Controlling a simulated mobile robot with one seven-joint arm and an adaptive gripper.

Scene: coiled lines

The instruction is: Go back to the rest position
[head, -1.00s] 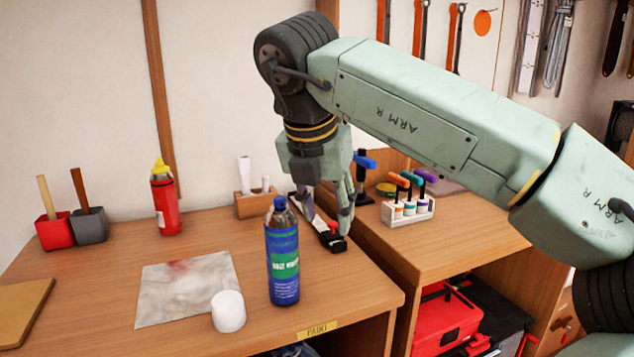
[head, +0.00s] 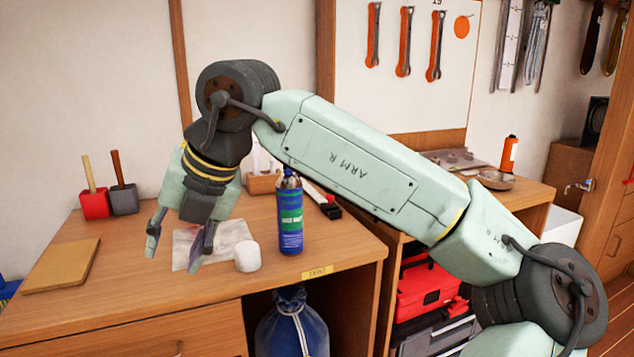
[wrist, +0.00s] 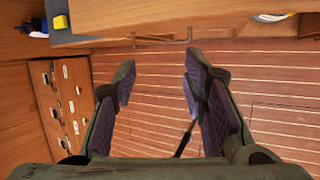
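My gripper (head: 175,247) hangs at the left in the head view, with its fingers spread apart and nothing between them. My arm reaches across the head view from the lower right and hides part of the bench's back.
A red toolbox (head: 430,290) sits on the right-hand shelf.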

